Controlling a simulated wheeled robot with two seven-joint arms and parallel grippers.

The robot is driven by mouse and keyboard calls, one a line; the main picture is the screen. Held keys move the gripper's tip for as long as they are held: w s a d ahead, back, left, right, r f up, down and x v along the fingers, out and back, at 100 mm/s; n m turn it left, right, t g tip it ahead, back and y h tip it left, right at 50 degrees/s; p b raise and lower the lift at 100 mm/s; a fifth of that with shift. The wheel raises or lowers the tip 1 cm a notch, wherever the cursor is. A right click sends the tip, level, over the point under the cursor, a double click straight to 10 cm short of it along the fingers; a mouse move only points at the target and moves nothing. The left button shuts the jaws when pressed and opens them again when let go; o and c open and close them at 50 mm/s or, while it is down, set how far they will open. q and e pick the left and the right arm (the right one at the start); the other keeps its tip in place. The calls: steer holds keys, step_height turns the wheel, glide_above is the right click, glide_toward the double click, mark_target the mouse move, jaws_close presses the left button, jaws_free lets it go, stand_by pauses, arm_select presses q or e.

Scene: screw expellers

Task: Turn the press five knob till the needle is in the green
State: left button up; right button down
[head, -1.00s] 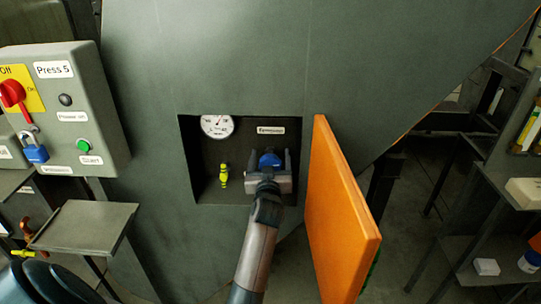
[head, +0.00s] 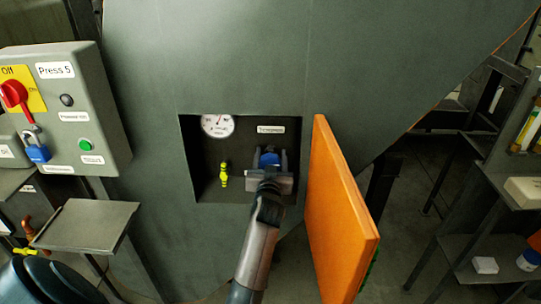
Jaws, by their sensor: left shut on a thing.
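The blue knob (head: 269,159) sits in the recess of the large grey press, under a small white label. My left gripper (head: 269,170) reaches into the recess and is shut on the knob, one finger on each side of it. The gripper hides the knob's lower part. A round white gauge (head: 217,125) is at the recess's upper left, its top edge cut by the recess frame. Its needle and any green band are too small to read. My right gripper is not in view.
An open orange door (head: 340,215) stands just right of the recess. A yellow valve (head: 224,175) is left of the knob. The Press 5 control box (head: 100,120), with red switch and blue padlock (head: 37,153), is at the left, above a small metal shelf (head: 85,226).

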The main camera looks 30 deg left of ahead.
arm_select(q)
steer(key=shift+r+m+p, duration=0.15)
steer(key=shift+m+p, duration=0.15)
steer(key=shift+m, duration=1)
steer(key=shift+d+m+p, duration=0.1)
steer(key=shift+m+p, duration=0.3)
steer(key=shift+m, duration=0.3)
steer(key=shift+m+p, duration=0.3)
steer(key=shift+m, duration=1.1)
steer(key=shift+w, duration=0.1)
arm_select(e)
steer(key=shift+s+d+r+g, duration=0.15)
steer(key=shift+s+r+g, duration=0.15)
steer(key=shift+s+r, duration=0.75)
